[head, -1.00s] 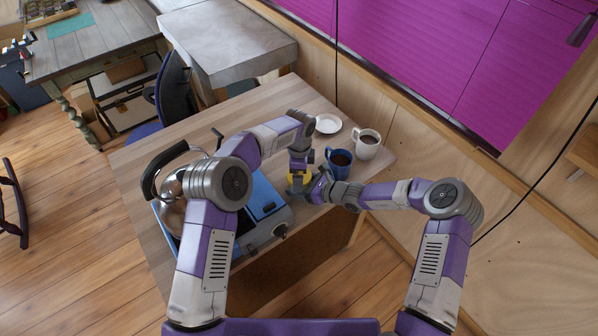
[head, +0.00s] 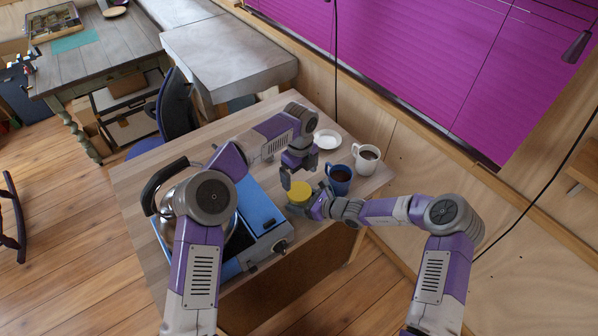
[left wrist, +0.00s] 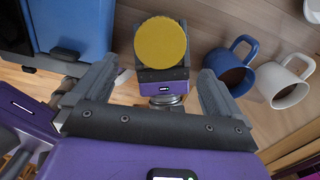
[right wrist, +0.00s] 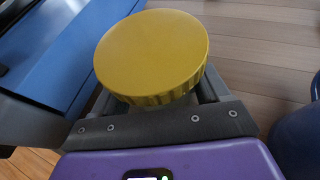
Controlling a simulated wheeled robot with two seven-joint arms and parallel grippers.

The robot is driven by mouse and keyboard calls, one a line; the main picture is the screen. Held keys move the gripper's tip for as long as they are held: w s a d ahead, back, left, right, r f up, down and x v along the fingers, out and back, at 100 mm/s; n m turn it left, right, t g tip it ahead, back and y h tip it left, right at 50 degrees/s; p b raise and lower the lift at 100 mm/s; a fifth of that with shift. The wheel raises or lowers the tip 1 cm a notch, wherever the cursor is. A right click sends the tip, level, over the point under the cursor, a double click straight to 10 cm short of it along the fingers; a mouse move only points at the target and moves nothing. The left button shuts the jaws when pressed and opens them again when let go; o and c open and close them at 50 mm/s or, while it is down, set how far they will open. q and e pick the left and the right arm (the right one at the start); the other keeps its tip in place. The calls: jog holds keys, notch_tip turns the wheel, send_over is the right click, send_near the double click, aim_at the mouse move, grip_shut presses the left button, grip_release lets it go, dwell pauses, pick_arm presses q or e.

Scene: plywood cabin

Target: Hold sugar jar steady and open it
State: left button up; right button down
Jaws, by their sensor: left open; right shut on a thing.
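The sugar jar (head: 299,192) stands on the table with its ribbed yellow lid (right wrist: 150,55) on top. The lid also shows in the left wrist view (left wrist: 161,43). The jar's body is mostly hidden under the lid and behind my right gripper. My right gripper (head: 309,206) is shut on the jar from the right side, its fingers below the lid. My left gripper (head: 297,174) is open and empty, pointing down above and slightly behind the jar, with a gap between its fingers and the lid.
A blue camp stove (head: 262,217) with a steel kettle (head: 182,197) stands left of the jar. A blue mug (head: 340,176) and a white mug (head: 367,158), both with dark drink, stand close on the right. A white saucer (head: 327,139) lies behind them.

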aim_at(299, 191)
pick_arm(q)
jog(key=shift+a+r+m, duration=0.1)
jog(key=shift+r+m, duration=0.05)
jog(key=shift+m, duration=0.45)
jog(key=shift+f, duration=3.85)
jog(key=c, duration=1)
jog(key=n, duration=1)
